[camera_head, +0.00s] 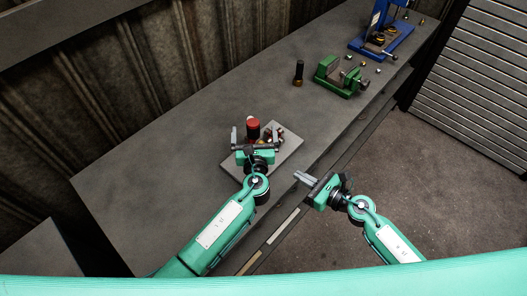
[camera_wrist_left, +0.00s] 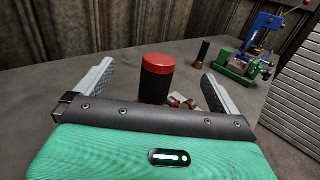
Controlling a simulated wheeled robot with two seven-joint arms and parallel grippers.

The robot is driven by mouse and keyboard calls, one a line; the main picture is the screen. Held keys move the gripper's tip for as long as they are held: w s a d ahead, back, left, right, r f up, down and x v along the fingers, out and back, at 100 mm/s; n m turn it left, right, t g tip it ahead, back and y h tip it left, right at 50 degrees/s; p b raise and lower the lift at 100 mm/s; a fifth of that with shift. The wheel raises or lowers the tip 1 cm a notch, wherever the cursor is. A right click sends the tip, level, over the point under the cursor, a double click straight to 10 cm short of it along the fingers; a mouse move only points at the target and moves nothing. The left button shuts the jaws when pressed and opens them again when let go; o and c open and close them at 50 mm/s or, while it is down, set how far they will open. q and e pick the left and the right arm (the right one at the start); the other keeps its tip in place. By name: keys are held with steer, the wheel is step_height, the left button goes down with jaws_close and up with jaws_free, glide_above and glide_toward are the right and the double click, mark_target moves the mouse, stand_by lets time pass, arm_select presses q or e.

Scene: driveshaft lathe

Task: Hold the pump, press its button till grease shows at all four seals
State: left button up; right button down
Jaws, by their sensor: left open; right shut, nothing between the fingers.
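The pump, a dark cylinder with a red top (camera_head: 253,125), stands upright on a light grey board (camera_head: 288,154) on the bench. In the left wrist view the red and black pump (camera_wrist_left: 157,80) stands between my left fingers. My left gripper (camera_head: 254,134) is open around or just short of it, and I cannot tell whether a finger touches it. Small red and silver parts (camera_wrist_left: 178,101) lie beside the pump, partly hidden, and I cannot make out the seals or any grease. My right gripper (camera_head: 304,178) is shut and empty, off the bench's front edge.
A green vise (camera_head: 340,76) and a dark upright cylinder (camera_head: 298,72) stand farther along the bench. A blue press (camera_head: 381,38) is at the far end. Small loose parts lie near the vise. The bench left of the board is clear.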

arm_select(q)
steer(key=shift+s, duration=0.1)
stand_by(0.3)
steer(key=s+p, duration=0.1)
steer(key=s, duration=0.5)
stand_by(0.6)
stand_by(0.3)
